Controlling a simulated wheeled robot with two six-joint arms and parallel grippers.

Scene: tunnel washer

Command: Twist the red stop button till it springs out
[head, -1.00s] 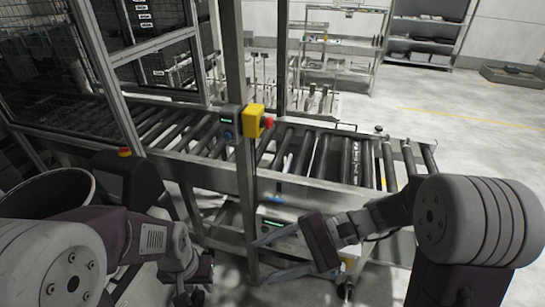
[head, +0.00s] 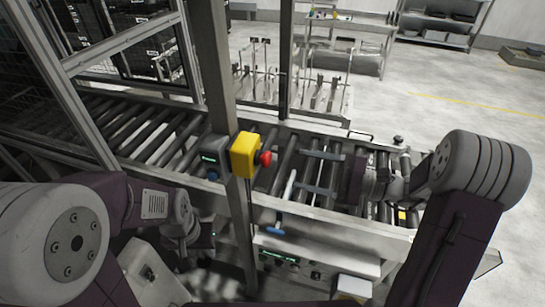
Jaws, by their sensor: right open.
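The red stop button (head: 265,158) sticks out from the right side of a yellow box (head: 243,155) fixed to a grey post. My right gripper (head: 299,169) is to the right of the button, above the rollers. Its two dark fingers are spread apart and point left towards the button, with a gap between the fingertips and the button. Nothing is between the fingers. My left gripper (head: 192,246) hangs low at the left, left of the post. Its fingers are dark and unclear.
A grey control box (head: 212,157) with a green display and a blue knob sits left of the yellow box. The upright post (head: 216,75) stands in front of the roller conveyor (head: 150,135). A blue handle (head: 275,230) is below the conveyor. Open floor lies at the right.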

